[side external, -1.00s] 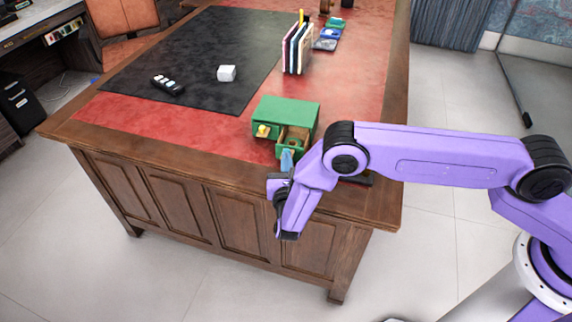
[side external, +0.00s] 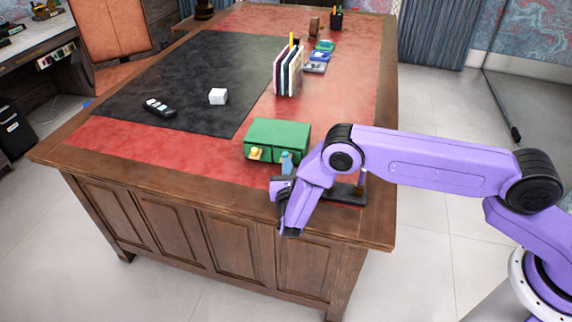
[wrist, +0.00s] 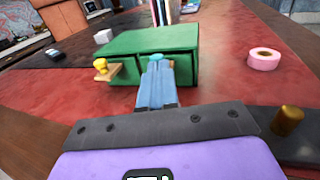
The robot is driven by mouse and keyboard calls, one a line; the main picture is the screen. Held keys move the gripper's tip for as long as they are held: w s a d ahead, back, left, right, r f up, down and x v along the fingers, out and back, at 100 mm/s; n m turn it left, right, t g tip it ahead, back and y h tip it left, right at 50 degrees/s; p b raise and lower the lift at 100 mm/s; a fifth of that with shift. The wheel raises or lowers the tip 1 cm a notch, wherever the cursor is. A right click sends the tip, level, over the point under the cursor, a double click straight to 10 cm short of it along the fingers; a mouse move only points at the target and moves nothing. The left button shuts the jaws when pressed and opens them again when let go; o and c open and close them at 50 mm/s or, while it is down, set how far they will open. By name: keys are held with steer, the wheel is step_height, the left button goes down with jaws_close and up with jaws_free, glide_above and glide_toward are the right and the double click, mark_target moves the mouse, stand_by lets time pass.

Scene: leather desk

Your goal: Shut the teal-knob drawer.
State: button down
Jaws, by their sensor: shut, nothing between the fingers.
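A small green two-drawer cabinet (side external: 280,133) stands near the front of the desk and fills the middle of the wrist view (wrist: 140,42). Its left drawer, with a yellow knob (wrist: 101,65), sticks out a little. The right drawer's teal knob (wrist: 155,57) shows just beyond my fingertips. That drawer looks in or almost in; my fingers hide much of its front, so I cannot tell whether it is fully flush. My gripper (side external: 287,158) is shut and empty, its light-blue fingers (wrist: 156,85) against or very close to the teal knob.
A roll of pink tape (wrist: 264,58) lies right of the cabinet. A dark base with a brass post (wrist: 287,121) stands at the near right. Upright books (side external: 288,72), a white cube (side external: 218,96) and a dark remote (side external: 160,107) are farther back.

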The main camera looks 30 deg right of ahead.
steer(key=v, duration=1.3)
steer(key=shift+a, duration=0.15)
steer(key=s+d+r+m+g+h, duration=0.1)
steer(key=s+d+r+m+g, duration=0.35)
steer(key=d+r, duration=0.2)
steer(key=s+d+r+m+g, duration=0.4)
steer(key=d+r+m+g, duration=0.2)
steer(key=r, duration=0.2)
steer(key=s+d+r+m+g+y, duration=0.1)
steer(key=s+d+r+m+y, duration=0.1)
steer(key=s, duration=0.5)
steer(key=s+d+r+m+g+y, duration=0.2)
steer(key=s+d+m+y, duration=0.1)
steer(key=s, duration=0.4)
steer(key=s+d+r+m+g+y, duration=0.2)
steer(key=s+d+r+y, duration=0.1)
steer(key=s, duration=0.5)
steer(key=shift+d+y, duration=0.3)
steer(key=shift+y, duration=0.5)
